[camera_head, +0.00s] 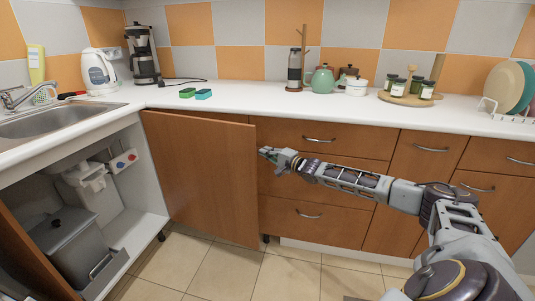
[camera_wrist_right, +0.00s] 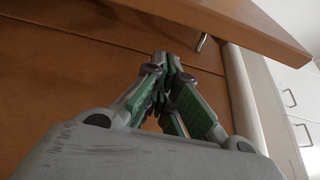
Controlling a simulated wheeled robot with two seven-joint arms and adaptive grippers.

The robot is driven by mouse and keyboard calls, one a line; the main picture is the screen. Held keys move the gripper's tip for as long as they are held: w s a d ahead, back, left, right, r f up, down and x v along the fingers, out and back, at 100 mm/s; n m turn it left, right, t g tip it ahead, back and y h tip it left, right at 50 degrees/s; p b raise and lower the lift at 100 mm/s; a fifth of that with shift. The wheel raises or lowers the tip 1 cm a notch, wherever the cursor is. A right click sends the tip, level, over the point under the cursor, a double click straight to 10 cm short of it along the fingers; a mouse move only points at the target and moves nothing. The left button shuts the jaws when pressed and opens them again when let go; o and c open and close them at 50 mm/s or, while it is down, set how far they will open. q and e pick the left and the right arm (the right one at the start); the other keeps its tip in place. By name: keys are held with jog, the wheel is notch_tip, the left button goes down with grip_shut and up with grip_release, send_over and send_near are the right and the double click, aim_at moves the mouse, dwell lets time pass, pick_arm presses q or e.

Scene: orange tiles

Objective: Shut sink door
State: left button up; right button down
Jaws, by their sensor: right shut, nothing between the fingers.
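The sink cabinet (camera_head: 127,195) stands open under the sink. Its brown wooden door (camera_head: 205,180) is swung out to the right, in front of the neighbouring fronts. My right gripper (camera_head: 264,152) is shut and empty, with its tip beside the door's right edge, near the upper part. I cannot tell whether it touches the door. In the right wrist view, the shut fingers (camera_wrist_right: 168,64) are in front of brown wooden panels, and their tips partly hide each other. My left gripper is not in view.
Another brown panel (camera_head: 32,255) is at the lower left, by a grey bin (camera_head: 70,245) inside the cabinet. Drawers with metal handles (camera_head: 318,139) are behind my right arm. The worktop (camera_head: 225,105) is above. The tiled floor (camera_head: 215,270) before the door is clear.

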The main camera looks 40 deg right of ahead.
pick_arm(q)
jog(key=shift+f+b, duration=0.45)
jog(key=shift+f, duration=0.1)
pick_arm(e)
jog(key=shift+s+a, duration=0.4)
jog(key=shift+a, duration=0.2)
jog(key=shift+s+a, duration=0.35)
jog(key=shift+a, duration=0.2)
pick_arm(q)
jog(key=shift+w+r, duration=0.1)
